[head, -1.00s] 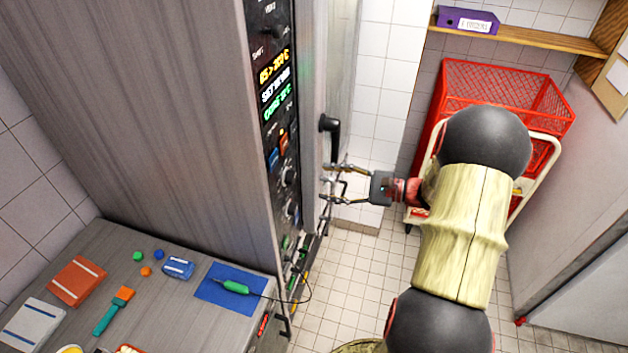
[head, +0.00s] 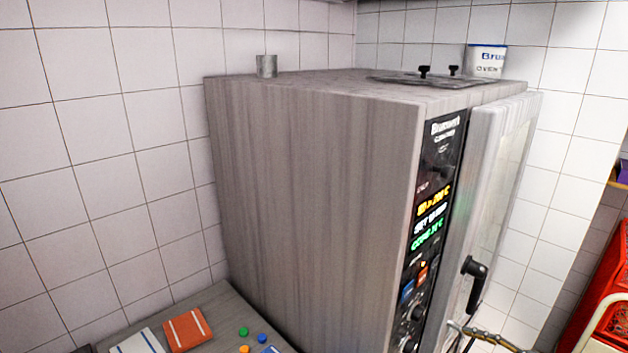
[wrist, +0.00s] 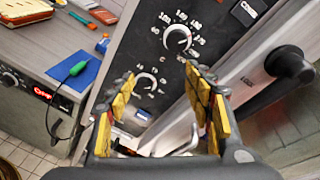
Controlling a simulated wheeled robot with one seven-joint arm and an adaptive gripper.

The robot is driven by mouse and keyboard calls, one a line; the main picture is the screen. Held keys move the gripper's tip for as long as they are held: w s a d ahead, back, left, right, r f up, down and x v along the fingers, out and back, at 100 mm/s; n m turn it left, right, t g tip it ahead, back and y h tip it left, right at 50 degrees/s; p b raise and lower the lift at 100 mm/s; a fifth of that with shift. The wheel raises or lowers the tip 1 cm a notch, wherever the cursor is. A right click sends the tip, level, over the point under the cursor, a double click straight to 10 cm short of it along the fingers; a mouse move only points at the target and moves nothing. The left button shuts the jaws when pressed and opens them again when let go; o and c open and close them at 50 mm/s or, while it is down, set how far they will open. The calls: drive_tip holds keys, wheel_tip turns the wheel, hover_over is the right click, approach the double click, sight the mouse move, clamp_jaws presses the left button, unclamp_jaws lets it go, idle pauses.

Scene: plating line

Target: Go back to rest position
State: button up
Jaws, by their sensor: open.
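My gripper (wrist: 158,80) is open and empty in the wrist view, its yellow-padded fingers spread to either side. It is in front of the oven's control panel (wrist: 140,47), with knobs showing between and above the fingers. The black door handle (wrist: 289,63) is to the right of the fingers, apart from them. In the head view only a part of my gripper shows at the bottom edge, below the oven's black door handle (head: 474,281). The rest of my arm is out of that view.
The tall grey oven (head: 310,190) fills the middle of the head view. A metal cup (head: 266,66) and a white tub (head: 487,61) stand on its top. A red crate (head: 607,275) is at the right. A counter with a blue mat (wrist: 75,74) lies left in the wrist view.

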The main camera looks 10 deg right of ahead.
drive_tip(key=s+a+f+n+g+h+b, duration=0.3)
drive_tip(key=s+a+f+n+g, duration=0.15)
drive_tip(key=s+a, duration=0.2)
drive_tip(key=s+a+f+n+g+h+b, duration=0.2)
drive_tip(key=s+a+f+n+g+h, duration=0.1)
drive_tip(key=s+a+n+g, duration=0.4)
drive_tip(key=s+a+r+n+t+h+b, duration=0.4)
drive_tip(key=a+r+n+t+b, duration=0.1)
drive_tip(key=a+n+b, duration=0.4)
drive_tip(key=shift+a+r+b, duration=0.3)
drive_tip(key=shift+a+b, duration=0.35)
drive_tip(key=shift+s, duration=0.1)
